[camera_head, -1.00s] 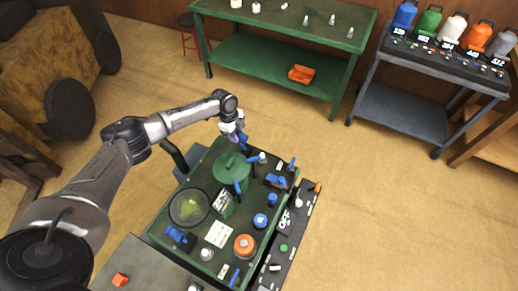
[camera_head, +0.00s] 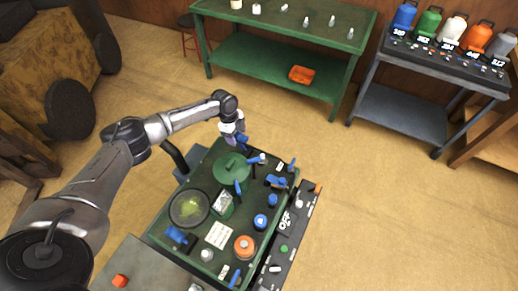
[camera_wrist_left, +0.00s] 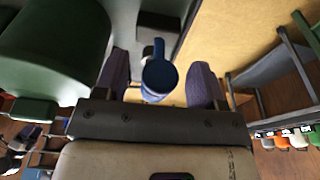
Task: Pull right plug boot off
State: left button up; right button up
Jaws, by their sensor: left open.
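My left gripper (camera_head: 242,139) hangs at the far edge of the green work table, beyond the green domed engine-like part (camera_head: 231,168). In the left wrist view my left gripper (camera_wrist_left: 158,88) is open, with one purple finger on each side. A dark blue round boot-like part (camera_wrist_left: 160,75) with an upright tab lies between the fingers in that view. Gaps show on both sides, and I cannot tell its depth relative to the fingertips. The green part (camera_wrist_left: 55,50) is close on the left in the wrist view. Whether the blue part is the right plug boot is not clear. My right gripper is not in view.
The green table (camera_head: 165,225) is crowded with blue-handled tools, a round dish (camera_head: 189,208) and an orange-topped part (camera_head: 244,246). A dark tray strip (camera_head: 272,262) runs along its right side. A green bench (camera_head: 280,65) stands behind, with clear floor between.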

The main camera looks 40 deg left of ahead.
pick_arm(q)
jog(key=shift+r+p, duration=3)
jog(key=shift+r, duration=0.5)
